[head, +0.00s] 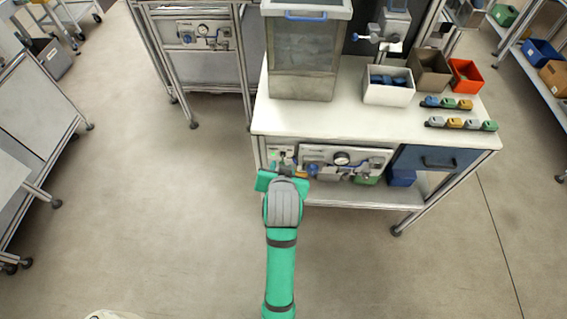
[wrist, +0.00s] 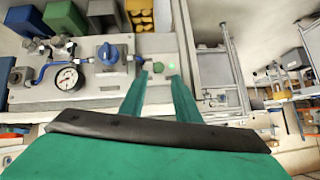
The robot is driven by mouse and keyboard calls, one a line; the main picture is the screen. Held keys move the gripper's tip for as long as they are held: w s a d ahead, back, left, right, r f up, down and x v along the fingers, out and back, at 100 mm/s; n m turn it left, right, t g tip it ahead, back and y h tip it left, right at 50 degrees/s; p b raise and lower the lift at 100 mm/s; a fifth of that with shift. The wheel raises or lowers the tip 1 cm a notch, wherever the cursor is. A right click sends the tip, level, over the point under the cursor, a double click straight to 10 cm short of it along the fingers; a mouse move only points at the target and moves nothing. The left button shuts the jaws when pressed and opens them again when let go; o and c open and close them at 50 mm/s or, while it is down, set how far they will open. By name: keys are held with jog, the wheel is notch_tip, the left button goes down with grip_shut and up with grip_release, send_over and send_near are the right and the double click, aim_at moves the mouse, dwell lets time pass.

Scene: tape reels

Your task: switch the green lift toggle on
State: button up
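The control panel (head: 281,156) is on the workbench's front, left of the gauge plate; in the wrist view it is a pale plate (wrist: 164,48). In the head view my gripper (head: 284,173) partly covers the panel's lower part.
The gauge plate (head: 318,153) is beside the panel, with a round gauge (wrist: 67,78) and blue knob (wrist: 107,54). The white benchtop (head: 330,122) overhangs above; a lower shelf (head: 345,195) runs below.

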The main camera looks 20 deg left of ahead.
jog(key=shift+d+v, duration=0.25)
jog(key=shift+v, duration=0.9)
jog(key=shift+w, duration=0.15)
